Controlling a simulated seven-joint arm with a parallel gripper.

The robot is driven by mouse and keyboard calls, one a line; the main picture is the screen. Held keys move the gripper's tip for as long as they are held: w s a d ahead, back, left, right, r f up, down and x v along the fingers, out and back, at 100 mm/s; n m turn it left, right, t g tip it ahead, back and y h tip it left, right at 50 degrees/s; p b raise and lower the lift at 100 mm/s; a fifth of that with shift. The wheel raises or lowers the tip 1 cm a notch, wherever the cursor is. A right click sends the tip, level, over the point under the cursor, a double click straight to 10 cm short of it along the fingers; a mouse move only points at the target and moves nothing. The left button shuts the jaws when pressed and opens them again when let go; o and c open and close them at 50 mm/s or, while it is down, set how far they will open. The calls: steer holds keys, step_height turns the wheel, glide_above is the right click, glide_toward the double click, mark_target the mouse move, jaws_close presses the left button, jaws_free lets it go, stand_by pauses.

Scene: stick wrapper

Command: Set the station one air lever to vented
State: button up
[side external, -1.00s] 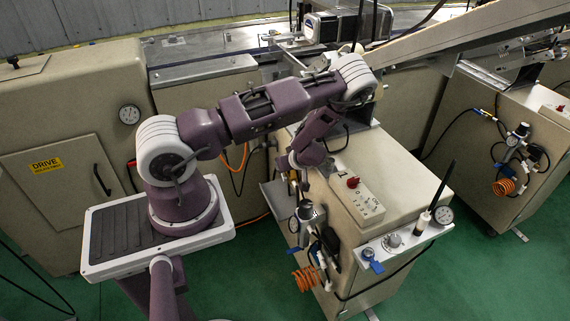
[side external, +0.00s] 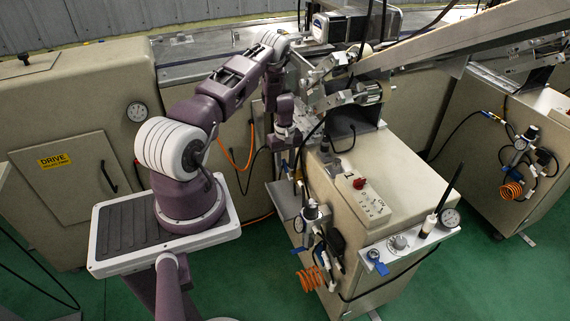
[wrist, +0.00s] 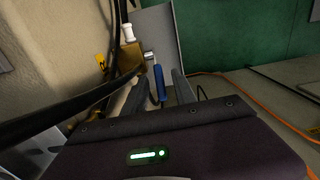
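A lever with a blue handle (wrist: 159,82) hangs from a brass valve body (wrist: 128,62) in the wrist view. The handle points toward my gripper. My gripper (wrist: 164,82) is open, with one dark finger on each side of the blue handle and some gap visible; I cannot tell whether either finger touches it. In the side view my gripper (side external: 288,148) points down beside the left side of the beige station cabinet (side external: 335,205). A small blue part shows just under it there, largely hidden.
Black hoses cross close to my gripper in the wrist view. An air regulator (side external: 312,212) and an orange coiled hose (side external: 310,279) hang on the cabinet's near side.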

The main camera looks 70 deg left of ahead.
steer(key=shift+c, duration=0.2)
jaws_close()
stand_by(1.2)
